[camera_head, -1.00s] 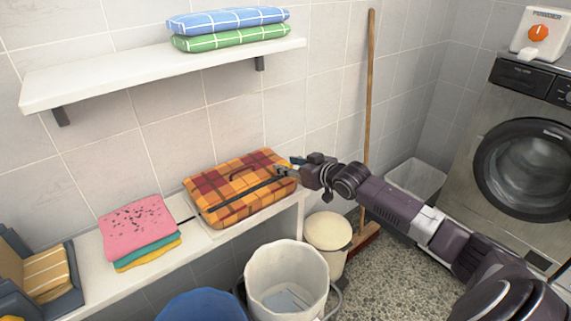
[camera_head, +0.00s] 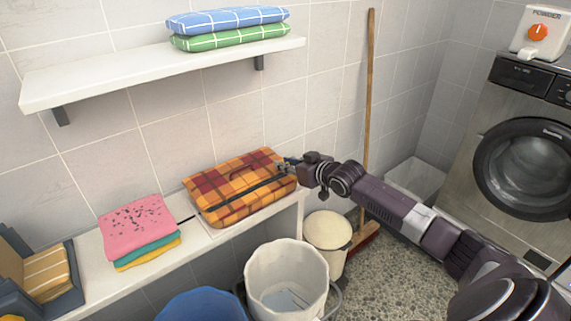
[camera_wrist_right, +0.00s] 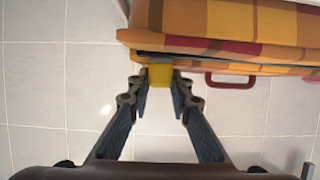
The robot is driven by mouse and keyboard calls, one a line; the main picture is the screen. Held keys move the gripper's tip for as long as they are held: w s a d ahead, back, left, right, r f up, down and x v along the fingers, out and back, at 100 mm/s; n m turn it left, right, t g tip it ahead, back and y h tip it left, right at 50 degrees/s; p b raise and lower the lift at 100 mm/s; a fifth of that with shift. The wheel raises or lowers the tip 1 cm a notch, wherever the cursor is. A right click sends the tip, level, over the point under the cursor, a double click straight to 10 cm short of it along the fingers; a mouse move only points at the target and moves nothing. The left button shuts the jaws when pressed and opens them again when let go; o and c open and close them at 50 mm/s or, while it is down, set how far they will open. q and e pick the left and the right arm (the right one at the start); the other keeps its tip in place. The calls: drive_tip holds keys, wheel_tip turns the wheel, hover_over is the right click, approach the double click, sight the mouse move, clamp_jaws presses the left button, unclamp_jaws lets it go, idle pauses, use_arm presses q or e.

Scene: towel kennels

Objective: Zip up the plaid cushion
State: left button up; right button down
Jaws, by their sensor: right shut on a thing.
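The orange and red plaid cushion (camera_head: 230,182) lies on the white bench, with a dark zipper line (camera_head: 245,193) along its near side. My right gripper (camera_head: 287,165) is at the cushion's right end. In the right wrist view, my right gripper (camera_wrist_right: 160,88) is shut on a small yellow tab (camera_wrist_right: 160,75) at the cushion's edge (camera_wrist_right: 220,45). A red loop handle (camera_wrist_right: 230,80) hangs beside it. The head view is too small to show how far the zipper is closed. My left gripper is not in view.
Folded pink, green and yellow towels (camera_head: 138,230) lie left of the cushion on the bench (camera_head: 95,265). A white bucket (camera_head: 287,280) and a lidded bin (camera_head: 328,232) stand in front. A broom (camera_head: 369,100) leans behind my right arm. A shelf (camera_head: 150,72) hangs above.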

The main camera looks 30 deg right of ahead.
drive_tip(key=shift+a+r+p, duration=0.1)
drive_tip(key=shift+a+p, duration=0.3)
drive_tip(key=shift+p, duration=0.05)
drive_tip(key=a+p, duration=0.1)
drive_tip(key=a, duration=0.2)
drive_tip(key=a+p, duration=0.2)
drive_tip(key=a, duration=0.1)
drive_tip(key=a+p, duration=0.2)
drive_tip(key=a, duration=0.1)
drive_tip(key=shift+s+a+r, duration=0.2)
drive_tip(key=shift+s, duration=0.2)
drive_tip(key=p, duration=0.3)
approach(214, 197)
drive_tip(key=w, duration=0.2)
drive_tip(key=w+a, duration=0.1)
drive_tip(key=w, duration=0.2)
drive_tip(key=shift+w+a+f, duration=0.2)
drive_tip(key=shift+w+a, duration=0.1)
drive_tip(key=shift+a, duration=0.05)
drive_tip(key=c, duration=1.7)
unclamp_jaws()
drive_tip(key=shift+c, duration=0.2)
drive_tip(key=shift+s, duration=0.1)
